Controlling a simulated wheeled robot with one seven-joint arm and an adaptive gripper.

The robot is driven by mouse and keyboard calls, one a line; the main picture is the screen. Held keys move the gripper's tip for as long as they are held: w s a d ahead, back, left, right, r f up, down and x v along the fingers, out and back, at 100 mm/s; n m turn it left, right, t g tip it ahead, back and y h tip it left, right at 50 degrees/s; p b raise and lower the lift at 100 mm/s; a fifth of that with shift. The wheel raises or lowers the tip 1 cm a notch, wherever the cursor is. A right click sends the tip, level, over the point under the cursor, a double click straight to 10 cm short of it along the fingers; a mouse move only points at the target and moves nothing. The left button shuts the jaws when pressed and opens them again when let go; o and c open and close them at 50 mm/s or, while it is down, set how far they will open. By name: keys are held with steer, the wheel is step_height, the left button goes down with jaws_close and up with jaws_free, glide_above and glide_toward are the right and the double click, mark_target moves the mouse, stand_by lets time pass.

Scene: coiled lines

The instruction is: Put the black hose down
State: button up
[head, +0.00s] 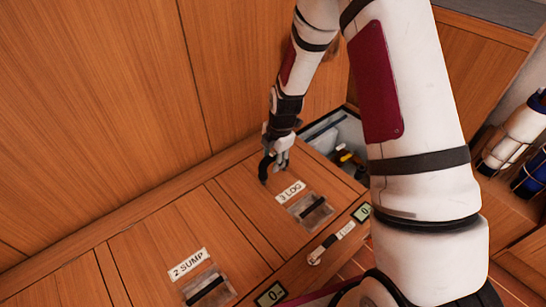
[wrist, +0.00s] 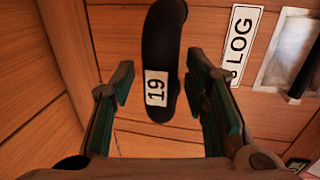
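The black hose (wrist: 165,50) is a short, thick, curved piece with a white tag reading 19. In the wrist view it lies between my gripper's fingers (wrist: 161,80), with a gap on each side. My gripper is open around it, not clamped on it. In the head view my gripper (head: 276,158) is low over the wooden lid labelled 3 LOG (head: 240,187), and the hose (head: 265,169) shows as a dark curve at its fingertips. The hose appears to rest on this lid; its exact contact is hard to tell.
An open compartment (head: 362,128) with yellow and dark items lies right of the lid. A lid labelled 2 SUMP (head: 150,242) is to the left. The 3 LOG lid has a recessed handle (head: 313,210). A wooden wall (head: 90,100) stands behind. White and blue cylinders are at far right.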

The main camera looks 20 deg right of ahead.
steer(key=shift+r, duration=0.15)
step_height(320, 180, up, 12)
steer(key=s+p, duration=0.2)
steer(key=p, duration=0.2)
steer(key=shift+d, duration=0.45)
steer(key=shift+s, duration=0.15)
steer(key=s+r+m+h, duration=0.1)
steer(key=s+r+m, duration=0.9)
steer(key=s+r, duration=0.6)
steer(key=s+r+m+g, duration=0.1)
steer(key=s+r+m, duration=0.2)
steer(key=s+m, duration=0.3)
steer(key=s+r+m, duration=0.3)
steer(key=s+m, duration=0.3)
steer(key=s, duration=1)
steer(key=shift+r+m+g, duration=0.35)
steer(key=shift+m+g, duration=0.05)
steer(key=shift+a, duration=0.1)
